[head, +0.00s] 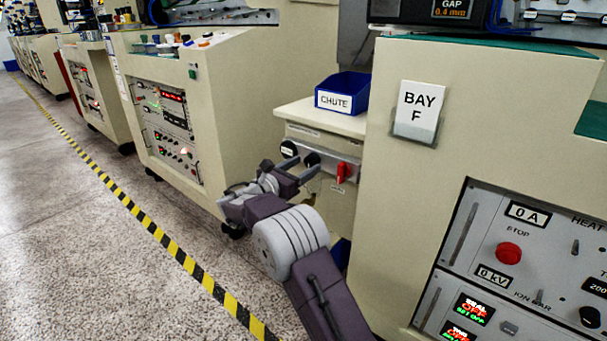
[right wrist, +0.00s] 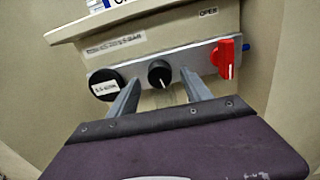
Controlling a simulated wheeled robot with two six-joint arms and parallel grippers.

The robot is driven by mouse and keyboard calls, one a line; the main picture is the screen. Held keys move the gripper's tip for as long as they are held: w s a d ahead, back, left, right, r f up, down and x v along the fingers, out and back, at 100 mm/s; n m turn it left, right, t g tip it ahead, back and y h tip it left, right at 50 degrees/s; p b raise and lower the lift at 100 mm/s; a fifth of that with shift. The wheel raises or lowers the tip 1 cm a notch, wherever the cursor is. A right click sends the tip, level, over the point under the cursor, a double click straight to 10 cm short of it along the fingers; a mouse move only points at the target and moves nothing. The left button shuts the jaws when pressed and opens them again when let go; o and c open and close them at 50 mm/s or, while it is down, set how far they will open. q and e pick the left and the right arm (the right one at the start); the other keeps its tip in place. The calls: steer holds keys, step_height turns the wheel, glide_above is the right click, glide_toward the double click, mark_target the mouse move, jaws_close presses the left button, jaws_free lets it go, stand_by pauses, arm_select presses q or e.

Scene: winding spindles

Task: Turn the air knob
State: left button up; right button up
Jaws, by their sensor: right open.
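The black air knob (right wrist: 159,74) with a white pointer line sits on a grey strip on the front of a cream box. The pointer slants down to the right in the right wrist view. In the head view the knob (head: 312,158) is partly hidden by my right gripper (head: 306,168). In the right wrist view my right gripper (right wrist: 160,78) is open, one finger to each side of the knob. The fingers look apart from the knob; the depth left is hard to tell. My left gripper is not in view.
A round black gauge (right wrist: 105,85) with a white label is left of the knob. A red handle (right wrist: 224,58) is to its right; it also shows in the head view (head: 343,172). A blue CHUTE bin (head: 343,92) stands on top. A cream BAY F cabinet (head: 400,180) stands close on the right.

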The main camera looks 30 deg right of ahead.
steer(key=shift+w+d, duration=0.1)
steer(key=shift+d, duration=0.05)
jaws_close()
steer(key=shift+m, duration=0.3)
steer(key=m, duration=0.2)
steer(key=shift+m, duration=0.4)
steer(key=m+b, duration=0.1)
steer(key=m, duration=0.2)
steer(key=shift+f+m+b, duration=0.15)
steer(key=shift+m+b, duration=0.25)
steer(key=m+b, duration=0.2)
steer(key=m, duration=0.2)
steer(key=shift+b, duration=0.3)
steer(key=shift+m+b, duration=1.15)
steer(key=shift+m, duration=0.85)
